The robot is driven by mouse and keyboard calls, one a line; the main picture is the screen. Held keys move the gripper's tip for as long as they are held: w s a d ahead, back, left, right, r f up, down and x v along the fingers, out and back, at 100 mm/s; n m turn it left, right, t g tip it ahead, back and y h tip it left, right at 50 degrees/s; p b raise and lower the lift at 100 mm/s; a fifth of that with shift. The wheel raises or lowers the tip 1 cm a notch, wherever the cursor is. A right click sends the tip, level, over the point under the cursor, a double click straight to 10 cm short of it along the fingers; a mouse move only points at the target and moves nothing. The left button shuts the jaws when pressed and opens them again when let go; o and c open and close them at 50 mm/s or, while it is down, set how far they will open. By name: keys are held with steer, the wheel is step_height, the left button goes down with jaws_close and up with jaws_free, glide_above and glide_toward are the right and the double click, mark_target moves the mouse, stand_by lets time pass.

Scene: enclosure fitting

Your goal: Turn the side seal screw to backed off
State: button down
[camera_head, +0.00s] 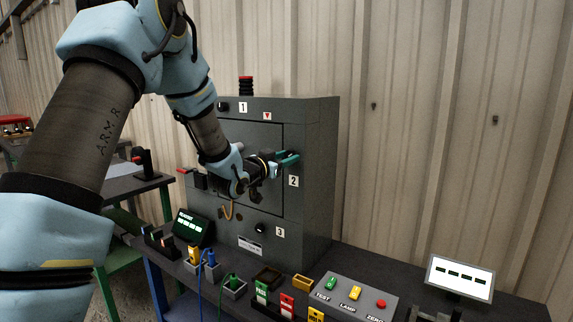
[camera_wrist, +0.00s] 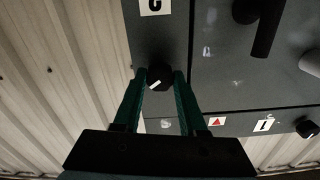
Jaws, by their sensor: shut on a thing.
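The side seal screw looks to be a small black round knob (camera_wrist: 160,76) with a white pointer line, on the front right edge strip of the grey enclosure (camera_head: 320,170). In the wrist view its white line points to the lower left. My gripper (camera_wrist: 160,84) has its two green fingers shut on the knob, one on each side. In the head view my gripper (camera_head: 289,158) is at the enclosure's right front edge, just above the label 2 (camera_head: 294,181). The knob itself is hidden there behind the fingers.
Other black knobs sit by label 1 (camera_head: 223,106) and label 3 (camera_head: 260,228). A dark handle (camera_wrist: 265,30) sticks out from the door close to my gripper. The bench below holds coloured plugs, a button box (camera_head: 352,297) and a screen (camera_head: 459,278). Space right of the enclosure is free.

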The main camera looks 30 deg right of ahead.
steer(key=shift+n, duration=4.9)
steer(key=shift+f, duration=0.1)
steer(key=shift+c, duration=2.3)
jaws_free()
steer(key=shift+a, duration=0.1)
steer(key=b+v, duration=0.3)
steer(key=v, duration=0.7)
steer(key=shift+s+a, duration=0.2)
steer(key=shift+a, duration=0.1)
